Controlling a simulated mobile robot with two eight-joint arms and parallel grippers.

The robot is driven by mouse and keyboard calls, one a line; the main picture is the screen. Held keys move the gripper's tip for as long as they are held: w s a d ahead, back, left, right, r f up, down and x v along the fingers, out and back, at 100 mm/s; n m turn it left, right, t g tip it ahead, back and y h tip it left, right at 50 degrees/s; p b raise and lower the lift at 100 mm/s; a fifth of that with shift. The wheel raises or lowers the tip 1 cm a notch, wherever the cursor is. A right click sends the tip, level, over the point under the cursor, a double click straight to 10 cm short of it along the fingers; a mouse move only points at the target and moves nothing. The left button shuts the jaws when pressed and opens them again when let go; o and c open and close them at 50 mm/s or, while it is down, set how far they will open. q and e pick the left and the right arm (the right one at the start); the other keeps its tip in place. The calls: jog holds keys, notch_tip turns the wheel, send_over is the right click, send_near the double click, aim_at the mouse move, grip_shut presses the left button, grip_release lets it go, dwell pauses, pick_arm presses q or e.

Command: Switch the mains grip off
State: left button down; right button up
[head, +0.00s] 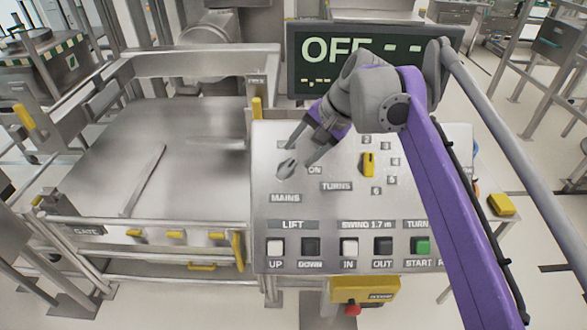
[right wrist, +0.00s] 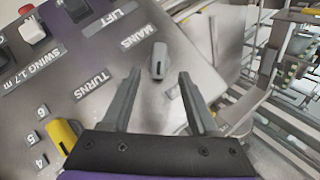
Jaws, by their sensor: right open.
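The mains grip (head: 287,168) is a small grey knob on the sloping metal control panel (head: 265,190), above the MAINS label (head: 286,198). An ON label (head: 315,170) lies to its right. Another label above it is partly hidden by my gripper. My right gripper (head: 299,157) is open, its fingers pointing down-left at the grip. In the right wrist view the grip (right wrist: 158,60) shows between and just beyond the two open fingertips (right wrist: 159,75). I cannot tell whether either finger touches it. My left gripper is out of view.
A yellow TURNS selector (head: 368,164) with numbered labels sits right of the grip. Several push buttons line the panel's lower edge. A dark display (head: 310,70) behind reads OFF, partly covered by my arm. A railed metal platform (head: 90,170) stands left of the panel.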

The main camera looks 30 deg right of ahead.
aim_at(288, 167)
jog(key=x, duration=0.8)
jog(key=shift+c, duration=0.2)
grip_shut()
